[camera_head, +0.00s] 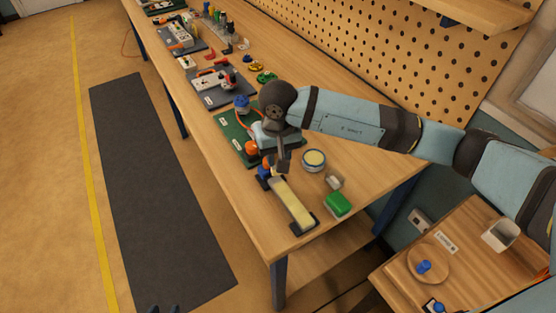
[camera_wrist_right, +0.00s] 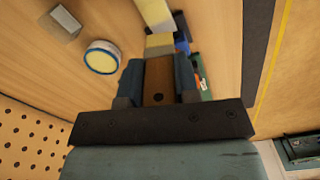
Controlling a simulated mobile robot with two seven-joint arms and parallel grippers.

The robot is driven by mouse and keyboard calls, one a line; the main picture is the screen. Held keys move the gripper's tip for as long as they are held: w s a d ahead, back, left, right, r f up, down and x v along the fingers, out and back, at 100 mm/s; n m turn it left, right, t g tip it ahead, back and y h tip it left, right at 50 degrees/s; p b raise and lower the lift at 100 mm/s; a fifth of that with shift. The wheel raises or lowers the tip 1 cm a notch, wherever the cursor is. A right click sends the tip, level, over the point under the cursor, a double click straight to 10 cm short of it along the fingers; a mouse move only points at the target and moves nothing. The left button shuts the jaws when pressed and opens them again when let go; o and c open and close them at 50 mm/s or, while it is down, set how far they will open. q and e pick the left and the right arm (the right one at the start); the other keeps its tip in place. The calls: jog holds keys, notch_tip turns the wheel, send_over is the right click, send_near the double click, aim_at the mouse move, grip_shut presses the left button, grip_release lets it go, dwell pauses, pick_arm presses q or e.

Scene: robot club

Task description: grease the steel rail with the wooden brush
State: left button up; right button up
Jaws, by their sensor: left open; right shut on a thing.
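The steel rail (camera_head: 292,206) lies near the table's front corner, a pale yellowish bar with dark end blocks. Its pale bar also shows at the top of the right wrist view (camera_wrist_right: 155,13). My right gripper (camera_wrist_right: 158,80) is shut on the brown handle of the wooden brush (camera_wrist_right: 159,72). The brush's pale bristle end points at the rail; I cannot tell whether they touch. In the head view the brush (camera_head: 284,160) is just beyond the rail's far end, and my arm hides most of the right gripper. My left gripper (camera_head: 165,308) is open and empty at the bottom edge, away from the table.
A round tin with yellow contents (camera_head: 314,158) stands right of the brush. A small grey block (camera_head: 334,181) and a green block (camera_head: 337,204) lie right of the rail. A green board (camera_head: 234,147) with parts is beyond. A side table (camera_head: 468,277) stands lower right.

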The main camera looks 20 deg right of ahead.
jog(key=shift+w+r, duration=0.2)
jog(key=shift+r, duration=0.6)
jog(key=shift+s+r+p, duration=0.1)
jog(key=shift+r+p, duration=0.3)
jog(key=shift+r, duration=0.65)
